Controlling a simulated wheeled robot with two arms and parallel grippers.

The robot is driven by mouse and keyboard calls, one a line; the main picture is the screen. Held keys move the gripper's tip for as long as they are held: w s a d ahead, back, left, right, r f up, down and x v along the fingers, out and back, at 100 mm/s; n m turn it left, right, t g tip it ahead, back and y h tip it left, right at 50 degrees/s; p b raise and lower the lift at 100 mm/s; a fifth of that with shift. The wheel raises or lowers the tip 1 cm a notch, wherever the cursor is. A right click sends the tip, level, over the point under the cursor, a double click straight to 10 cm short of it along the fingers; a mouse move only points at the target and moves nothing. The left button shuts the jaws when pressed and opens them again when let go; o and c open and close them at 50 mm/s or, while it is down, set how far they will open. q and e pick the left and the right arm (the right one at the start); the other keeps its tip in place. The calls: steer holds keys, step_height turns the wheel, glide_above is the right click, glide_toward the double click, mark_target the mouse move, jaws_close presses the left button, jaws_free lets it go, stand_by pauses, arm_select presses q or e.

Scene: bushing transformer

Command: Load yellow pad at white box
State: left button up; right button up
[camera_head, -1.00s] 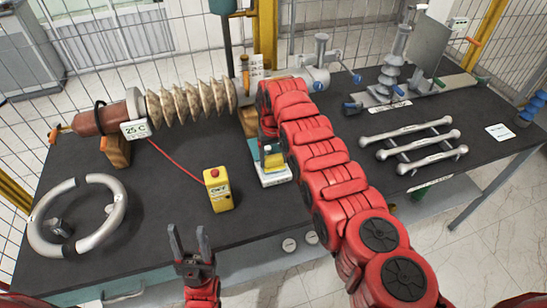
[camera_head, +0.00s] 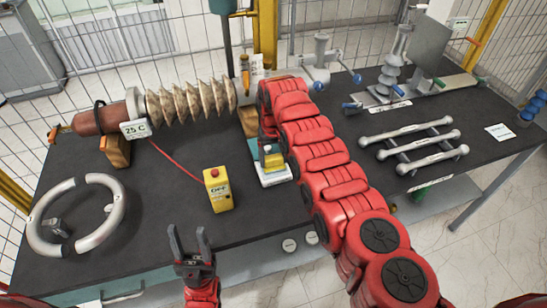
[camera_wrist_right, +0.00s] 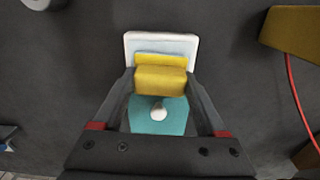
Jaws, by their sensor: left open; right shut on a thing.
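The yellow pad (camera_wrist_right: 160,81) is between the fingers of my right gripper (camera_wrist_right: 160,84), which is shut on it. It also shows in the head view (camera_head: 273,160), beside my red right arm. The white box (camera_wrist_right: 130,42) lies directly beyond and under the pad, and a yellow strip shows over its near part. I cannot tell whether the pad touches the box. A teal piece with a white knob (camera_wrist_right: 158,119) is between the fingers on the near side. In the head view, my arm hides most of the right gripper. My left gripper (camera_head: 190,240) is open and empty at the front edge.
A yellow control box with a red button (camera_head: 218,189) stands left of the white box. A ribbed bushing (camera_head: 190,102) lies at the back left, and a grey ring (camera_head: 118,215) at the left. A rod rack (camera_head: 415,150) lies right of my arm. Dark tabletop between them is free.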

mark_target(273, 157)
step_height(273, 157, up, 2)
steer(key=shift+p, duration=0.5)
steer(key=shift+r, duration=2.45)
steer(key=s+d+r+m, duration=0.1)
steer(key=d+r+m, duration=0.2)
steer(key=d, duration=1.4)
step_height(273, 157, up, 4)
steer(key=shift+f, duration=0.1)
